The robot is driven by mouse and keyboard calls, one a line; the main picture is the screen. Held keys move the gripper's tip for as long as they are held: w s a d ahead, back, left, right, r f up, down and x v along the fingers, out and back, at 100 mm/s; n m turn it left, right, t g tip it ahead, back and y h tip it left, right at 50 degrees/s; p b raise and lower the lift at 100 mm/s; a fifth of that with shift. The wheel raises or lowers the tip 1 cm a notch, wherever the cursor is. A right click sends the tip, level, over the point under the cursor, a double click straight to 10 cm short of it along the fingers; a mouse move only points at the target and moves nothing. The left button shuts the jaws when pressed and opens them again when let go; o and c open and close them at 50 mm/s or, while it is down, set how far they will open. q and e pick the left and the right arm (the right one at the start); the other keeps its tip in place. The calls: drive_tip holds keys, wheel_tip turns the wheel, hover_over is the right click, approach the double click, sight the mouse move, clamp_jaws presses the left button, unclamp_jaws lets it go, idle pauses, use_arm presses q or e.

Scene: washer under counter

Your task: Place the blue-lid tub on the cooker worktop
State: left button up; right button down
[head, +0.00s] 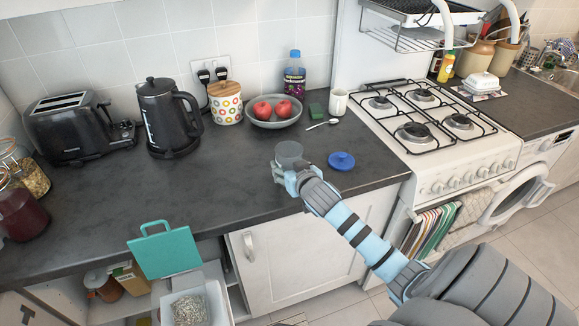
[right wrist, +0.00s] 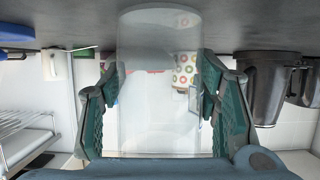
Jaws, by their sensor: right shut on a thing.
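My right gripper (head: 284,172) is shut on a clear, see-through tub (head: 290,151) at the front middle of the dark counter. In the right wrist view the tub (right wrist: 158,90) stands between the two green-padded fingers (right wrist: 160,110). No lid shows on it. I cannot tell whether its base touches the counter. A round blue lid (head: 341,160) with a knob lies on the counter just right of the tub, apart from it. The white cooker (head: 470,160) with its black gas hob stands further right. My left gripper is not in view.
A bowl of red fruit (head: 275,122), white mug (head: 339,101), spoon (head: 322,125) and green sponge (head: 317,110) sit behind the tub. A kettle (head: 165,118) and toaster (head: 75,128) stand left. A rack (head: 415,37) hangs above the hob. The washer door (head: 517,196) is open.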

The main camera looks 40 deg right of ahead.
drive_tip(key=c, duration=0.6)
unclamp_jaws()
drive_tip(key=shift+s, duration=0.1)
drive_tip(key=shift+r, duration=0.15)
drive_tip(key=shift+s+a+r, duration=0.15)
drive_tip(key=shift+s, duration=0.1)
drive_tip(key=p+v, duration=0.2)
drive_tip(key=v, duration=0.9)
drive_tip(key=shift+s+a, duration=0.1)
drive_tip(key=shift+s, duration=0.1)
